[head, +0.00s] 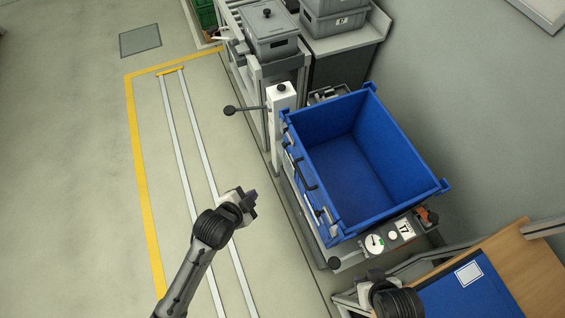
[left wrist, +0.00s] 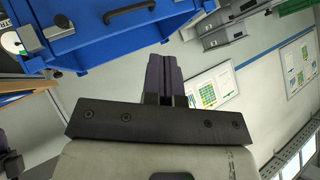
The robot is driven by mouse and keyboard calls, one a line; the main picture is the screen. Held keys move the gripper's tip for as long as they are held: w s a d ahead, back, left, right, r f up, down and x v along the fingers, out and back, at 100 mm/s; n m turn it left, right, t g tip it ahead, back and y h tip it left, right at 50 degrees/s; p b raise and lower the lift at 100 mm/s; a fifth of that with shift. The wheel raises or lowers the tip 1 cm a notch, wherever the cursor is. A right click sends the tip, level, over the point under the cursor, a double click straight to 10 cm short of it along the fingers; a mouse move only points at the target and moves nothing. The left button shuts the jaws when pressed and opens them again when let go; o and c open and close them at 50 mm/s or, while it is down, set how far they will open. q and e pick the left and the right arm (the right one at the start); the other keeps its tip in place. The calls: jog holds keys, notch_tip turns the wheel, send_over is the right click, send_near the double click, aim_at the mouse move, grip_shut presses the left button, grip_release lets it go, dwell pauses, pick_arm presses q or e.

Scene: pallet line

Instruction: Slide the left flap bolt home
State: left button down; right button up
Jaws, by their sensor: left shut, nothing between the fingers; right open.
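A blue bin (head: 335,212) stands open at the right of the head view. Its long left side carries a dark handle (head: 305,174) and small metal fittings. In the left wrist view the blue side shows a dark handle (left wrist: 130,12) and a silver bolt fitting (left wrist: 30,40) at the upper left. I cannot tell how far the bolt is slid. My left gripper (head: 249,196) is shut and empty, apart from the bin's left side; its fingers also show in the left wrist view (left wrist: 163,75). My right gripper (head: 366,288) is open, low in the head view, below the bin.
A scale panel with a dial (head: 375,243) lies at the bin's near end. A white post (head: 280,110) with a dark-knobbed lever stands at its upper left. Grey crates (head: 270,35) stand behind. The floor (head: 80,180) left of my left arm is clear.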

pick_arm(q)
jog(key=w+d+f+m+t+h+b, duration=0.2)
jog(key=w+d+f+m+b, duration=0.2)
jog(key=w+f+m+b, duration=0.3)
jog(key=w+f+b, duration=0.3)
jog(key=w+b, duration=0.1)
jog(key=b, duration=0.1)
jog(key=shift+w+d+t+h, duration=0.15)
jog(key=shift+w+t+h, duration=0.2)
jog(key=shift+t+h, duration=0.05)
jog(key=shift+d, duration=0.1)
jog(key=b, duration=0.3)
send_near(292, 145)
jog(key=d, duration=0.2)
jog(key=w, duration=0.1)
jog(key=w+f+b, duration=0.1)
jog(key=w, duration=0.1)
jog(key=shift+w+f, duration=0.25)
jog(key=shift+w+a+f, duration=0.1)
jog(key=shift+w+f, duration=0.1)
jog(key=shift+w, duration=0.35)
